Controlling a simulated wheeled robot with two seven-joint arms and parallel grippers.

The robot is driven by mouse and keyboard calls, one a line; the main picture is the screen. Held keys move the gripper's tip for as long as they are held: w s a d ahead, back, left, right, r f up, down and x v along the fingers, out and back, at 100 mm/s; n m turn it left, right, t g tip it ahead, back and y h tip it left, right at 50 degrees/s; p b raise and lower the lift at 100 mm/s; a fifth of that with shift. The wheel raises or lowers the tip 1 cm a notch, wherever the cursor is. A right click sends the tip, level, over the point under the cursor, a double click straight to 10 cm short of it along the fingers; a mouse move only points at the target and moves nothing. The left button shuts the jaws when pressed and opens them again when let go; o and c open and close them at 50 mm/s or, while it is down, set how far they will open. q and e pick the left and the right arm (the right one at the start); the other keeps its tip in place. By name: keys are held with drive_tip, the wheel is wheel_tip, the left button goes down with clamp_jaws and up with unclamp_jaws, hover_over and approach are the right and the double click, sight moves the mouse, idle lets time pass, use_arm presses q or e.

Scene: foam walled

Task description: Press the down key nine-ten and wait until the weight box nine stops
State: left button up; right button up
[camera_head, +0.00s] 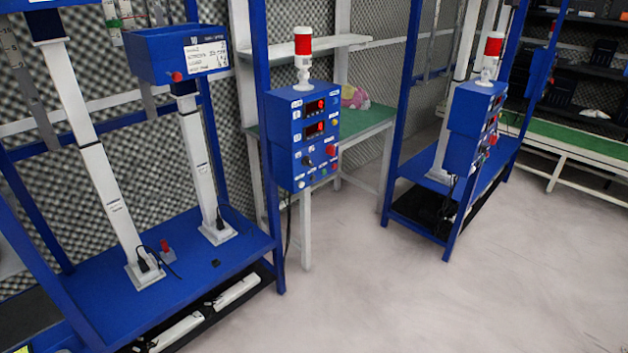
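A blue control box (282,140) is fixed to a blue frame post near the middle. Its face has two red displays, a red knob and several small buttons; their labels are too small to read, so I cannot tell which key is nine-ten. A red-topped beacon (303,42) stands on it. A blue box with a white label (160,62) sits high at the left on a white column; I cannot tell whether it is weight box nine. A second control box (465,128) is at the right, seen at an angle. Neither gripper is in view.
The left blue frame has a blue base plate (110,300) with two white columns. A green-topped table (365,120) stands behind the middle box. A second blue frame stands at the right, with a green bench (590,143) beyond. The grey floor (400,300) in front is clear.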

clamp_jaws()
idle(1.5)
